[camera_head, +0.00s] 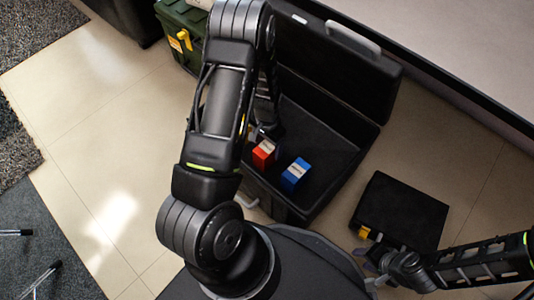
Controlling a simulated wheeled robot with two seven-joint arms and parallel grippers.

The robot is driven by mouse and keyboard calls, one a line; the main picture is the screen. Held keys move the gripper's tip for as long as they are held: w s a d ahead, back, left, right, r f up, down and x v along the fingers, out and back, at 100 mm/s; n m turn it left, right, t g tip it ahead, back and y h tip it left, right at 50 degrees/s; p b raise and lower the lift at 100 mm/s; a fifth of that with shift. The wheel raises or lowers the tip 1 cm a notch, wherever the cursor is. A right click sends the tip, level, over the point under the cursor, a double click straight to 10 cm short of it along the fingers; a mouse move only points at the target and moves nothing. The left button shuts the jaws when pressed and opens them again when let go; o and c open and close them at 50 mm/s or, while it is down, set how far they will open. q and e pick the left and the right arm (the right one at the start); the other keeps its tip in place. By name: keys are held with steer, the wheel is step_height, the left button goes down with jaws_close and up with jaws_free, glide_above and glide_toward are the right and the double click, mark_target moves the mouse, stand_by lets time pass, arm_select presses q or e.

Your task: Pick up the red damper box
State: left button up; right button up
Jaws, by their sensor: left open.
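The red damper box (264,153) has a pale label on top and sits inside the open black case (330,175), towards its left side. A blue box (295,175) with a white label stands to its right, a small gap apart. My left arm reaches over the case, and my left gripper (259,133) is at the red box's upper edge, open. The arm hides part of the gripper and the case's left side. I cannot tell whether the fingers touch the red box. My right gripper (372,268) is at the lower right, small and partly unclear.
The case lid (335,65) stands open at the back, near a grey raised surface (460,40). A dark green toolbox (180,35) with a yellow latch is at the upper left. A flat black case (400,212) lies on the tiles near my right gripper.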

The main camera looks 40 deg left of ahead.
arm_select(q)
step_height(320, 180, down, 5)
steer(key=shift+f+b, duration=0.1)
steer(key=shift+b, duration=1.15)
steer(key=c, duration=1.7)
